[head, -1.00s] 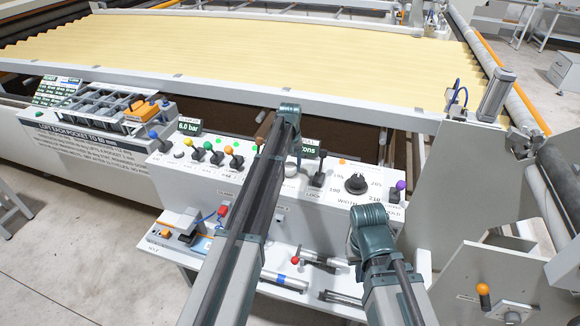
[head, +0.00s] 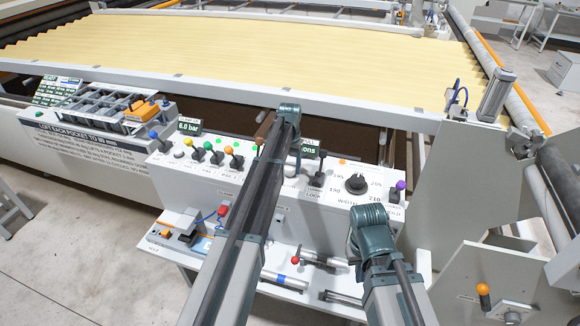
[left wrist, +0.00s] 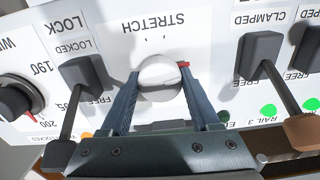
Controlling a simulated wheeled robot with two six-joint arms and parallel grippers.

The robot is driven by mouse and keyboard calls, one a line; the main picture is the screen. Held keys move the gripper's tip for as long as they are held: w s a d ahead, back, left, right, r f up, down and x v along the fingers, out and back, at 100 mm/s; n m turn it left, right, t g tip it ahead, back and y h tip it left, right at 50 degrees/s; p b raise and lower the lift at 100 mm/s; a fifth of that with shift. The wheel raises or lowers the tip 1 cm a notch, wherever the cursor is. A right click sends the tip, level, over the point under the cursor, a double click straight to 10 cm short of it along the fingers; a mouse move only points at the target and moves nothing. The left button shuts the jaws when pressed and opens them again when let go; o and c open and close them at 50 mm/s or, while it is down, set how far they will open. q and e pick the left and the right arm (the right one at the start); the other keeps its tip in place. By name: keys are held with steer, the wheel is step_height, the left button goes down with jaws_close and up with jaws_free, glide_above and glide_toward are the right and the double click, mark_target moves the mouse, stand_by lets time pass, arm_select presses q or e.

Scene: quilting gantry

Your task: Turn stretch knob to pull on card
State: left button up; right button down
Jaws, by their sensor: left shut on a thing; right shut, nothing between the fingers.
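The stretch knob (left wrist: 158,72) is a round white knob with a red mark on its edge, below the STRETCH label in the left wrist view. My left gripper (left wrist: 157,92) is shut on it, one dark finger on each side. In the head view my left arm crosses the white control panel (head: 330,208), and its wrist hides much of the knob area. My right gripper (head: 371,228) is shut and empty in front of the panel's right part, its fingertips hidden. The pull-on card cannot be made out.
The black lock lever (left wrist: 84,75) and a clamp lever (left wrist: 262,52) stand close on either side of the knob. The black width dial (head: 356,184) is further right. A shelf with a red-knobbed tool (head: 297,260) lies below.

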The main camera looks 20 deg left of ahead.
mark_target(290, 166)
arm_select(q)
steer(key=o, duration=1.4)
steer(key=shift+c, duration=0.2)
steer(key=shift+r, duration=0.1)
step_height(290, 166, up, 14)
steer(key=p, duration=1.4)
steer(key=shift+f, duration=0.2)
